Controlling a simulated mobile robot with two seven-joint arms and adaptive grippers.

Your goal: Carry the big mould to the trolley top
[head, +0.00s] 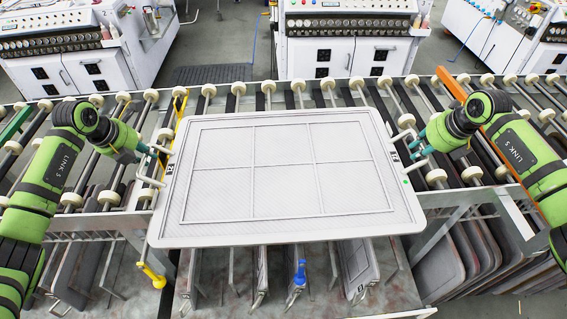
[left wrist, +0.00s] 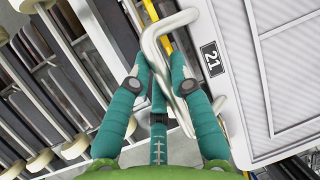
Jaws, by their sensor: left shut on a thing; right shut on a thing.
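The big mould (head: 285,172) is a wide, pale grey rectangular plate with rounded corners and raised lines dividing its face. In the head view it lies over the front part of the roller conveyor, its near edge reaching past the conveyor's front. My left gripper (head: 150,155) is shut on the bent metal handle at its left side. The left wrist view shows the teal fingers (left wrist: 165,90) around that handle (left wrist: 158,40), beside a "21" label. My right gripper (head: 415,150) is shut on the handle at the mould's right side. I cannot tell whether the mould touches the rollers. No trolley can be made out for certain.
The roller conveyor (head: 236,102) runs across behind the mould. Below it, several grey plates (head: 358,268) stand upright in a rack, with a blue-handled part (head: 299,274) and a yellow-handled part (head: 151,274). White machine cabinets (head: 345,50) stand at the back.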

